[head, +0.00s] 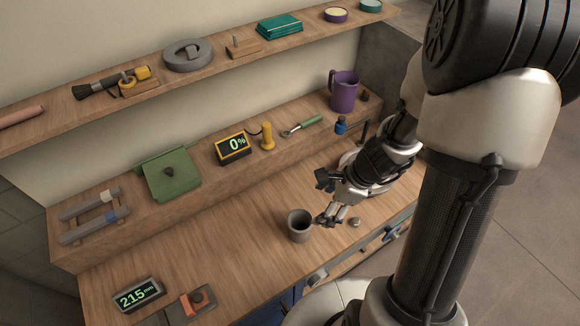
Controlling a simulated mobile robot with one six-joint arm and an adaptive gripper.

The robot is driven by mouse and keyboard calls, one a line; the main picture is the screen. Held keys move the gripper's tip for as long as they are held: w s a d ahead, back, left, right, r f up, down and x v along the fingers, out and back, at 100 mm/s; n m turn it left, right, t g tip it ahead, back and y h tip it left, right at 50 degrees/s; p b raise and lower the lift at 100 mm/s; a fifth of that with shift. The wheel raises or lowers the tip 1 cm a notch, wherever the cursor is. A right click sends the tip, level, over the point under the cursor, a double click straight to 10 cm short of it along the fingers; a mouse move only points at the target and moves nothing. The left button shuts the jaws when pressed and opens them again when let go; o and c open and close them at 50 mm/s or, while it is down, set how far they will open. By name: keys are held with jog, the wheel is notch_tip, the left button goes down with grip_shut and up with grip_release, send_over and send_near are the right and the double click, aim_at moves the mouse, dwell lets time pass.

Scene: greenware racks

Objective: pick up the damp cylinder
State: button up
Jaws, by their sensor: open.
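A dark grey, hollow, open-topped cylinder (299,226) stands upright on the wooden worktop, near its front edge. It is the only thing in view that fits the damp cylinder, though I cannot tell by eye whether it is damp. My gripper (321,201) is just to the right of the cylinder, above the worktop. Its two fingers are spread apart, one towards the back and one towards the front. Nothing is between them. The front finger looks very close to the cylinder's right side; I cannot tell whether it touches.
A small grey knob-like piece (355,222) lies right of my gripper. Behind, a raised ledge holds a 0% display (232,148), a yellow probe (267,137), a green box (170,173) and a purple jug (343,92). The middle worktop is clear.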

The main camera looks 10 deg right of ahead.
aim_at(307, 220)
jog(key=shift+m, duration=0.5)
jog(key=b+x, duration=0.3)
jog(key=x, duration=0.3)
jog(key=b+x, duration=0.3)
jog(key=x, duration=0.4)
jog(key=shift+s+d+f, duration=0.1)
jog(key=shift+s+d, duration=0.1)
jog(key=b+x, duration=0.2)
jog(key=x, duration=0.1)
jog(key=b+x, duration=0.1)
jog(key=shift+s+f, duration=0.25)
jog(key=shift+s, duration=0.05)
jog(key=shift+w+a+f+b, duration=0.1)
jog(key=shift+w+f+b, duration=0.05)
jog(key=shift+f+b, duration=0.2)
jog(key=shift+c, duration=0.4)
jog(key=c, duration=1.2)
jog(key=shift+o, duration=0.2)
jog(key=shift+r, duration=0.15)
